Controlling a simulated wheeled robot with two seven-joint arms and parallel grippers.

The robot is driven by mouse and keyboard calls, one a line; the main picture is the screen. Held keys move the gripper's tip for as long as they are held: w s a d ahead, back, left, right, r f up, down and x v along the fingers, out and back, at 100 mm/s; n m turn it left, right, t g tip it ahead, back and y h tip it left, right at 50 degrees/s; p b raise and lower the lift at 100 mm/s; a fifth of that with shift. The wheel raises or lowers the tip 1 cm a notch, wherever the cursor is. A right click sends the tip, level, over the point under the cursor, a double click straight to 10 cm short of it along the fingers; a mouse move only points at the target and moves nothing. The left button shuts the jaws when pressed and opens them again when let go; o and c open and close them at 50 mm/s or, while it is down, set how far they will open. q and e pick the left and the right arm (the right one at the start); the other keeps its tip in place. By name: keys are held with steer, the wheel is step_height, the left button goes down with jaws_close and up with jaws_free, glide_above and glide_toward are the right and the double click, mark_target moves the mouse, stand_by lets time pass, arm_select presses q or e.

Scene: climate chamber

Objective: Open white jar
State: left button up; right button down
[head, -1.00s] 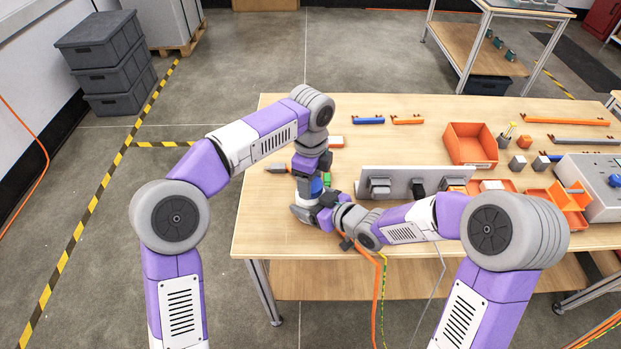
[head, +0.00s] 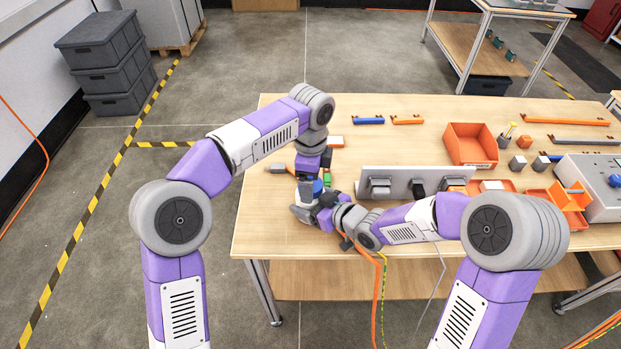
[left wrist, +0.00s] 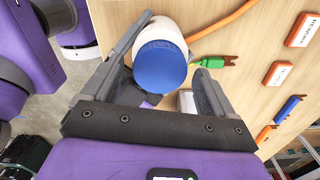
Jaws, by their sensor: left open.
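The white jar (left wrist: 173,28) with its blue lid (left wrist: 159,66) shows in the left wrist view, lid toward the camera. My left gripper (left wrist: 172,46) is open, with one finger on each side of the jar and lid. In the head view, the blue lid (head: 318,187) shows just under my left wrist, near the table's left front edge. My right gripper (head: 318,213) is low beside the jar. Its fingers are mostly hidden, so I cannot tell whether they hold the jar.
A grey upright panel (head: 400,181) stands right of the jar, near my right arm. An orange bin (head: 471,146) and small blocks are farther right. A green connector (left wrist: 206,62) and orange cable (left wrist: 225,20) lie close to the jar. The table's back left is mostly clear.

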arm_select(q)
step_height(320, 180, up, 4)
steer(key=shift+r, duration=0.1)
steer(key=shift+c, duration=0.3)
step_height(320, 180, up, 2)
steer(key=m, duration=0.4)
steer(key=shift+d, duration=0.1)
steer(key=r+m, duration=0.1)
steer(key=m, duration=0.1)
steer(key=shift+r+m, duration=0.1)
steer(key=shift+m, duration=0.2)
steer(key=shift+f, duration=3.9)
steer(key=shift+c, duration=0.2)
steer(key=c, duration=1.1)
steer(key=shift+o, duration=0.2)
steer(key=n, duration=0.6)
steer(key=shift+n, duration=0.3)
